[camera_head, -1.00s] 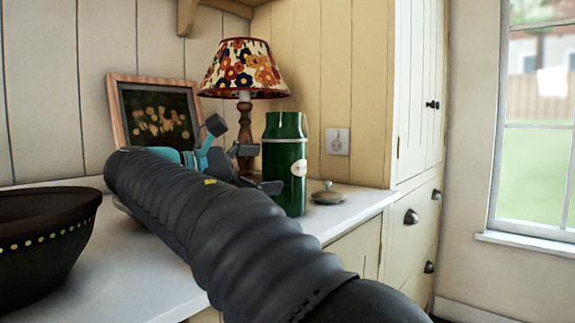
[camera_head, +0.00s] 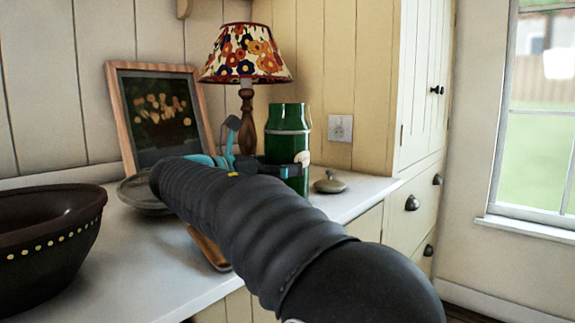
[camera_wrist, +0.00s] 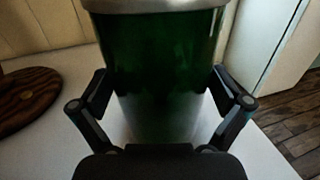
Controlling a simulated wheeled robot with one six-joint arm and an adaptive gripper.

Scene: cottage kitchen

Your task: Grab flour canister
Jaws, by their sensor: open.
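The green canister (camera_head: 288,120) stands upright on the white counter in the head view, with a pale label partly hidden on its side. In the wrist view the green canister (camera_wrist: 165,65) fills the middle, its metal band at the top. My gripper (camera_wrist: 160,82) is open, with one finger on each side of the canister's body. I cannot tell whether either finger touches it. In the head view my arm hides part of the gripper and the canister's lower left side.
A floral lamp (camera_head: 245,60) stands just behind the canister, left of it. A small grey lid (camera_head: 329,184) lies to its right, near the counter (camera_head: 130,270) edge. A framed picture (camera_head: 160,115), dark bowl (camera_head: 50,240), grey dish (camera_head: 140,197) and wooden board (camera_head: 208,250) are left.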

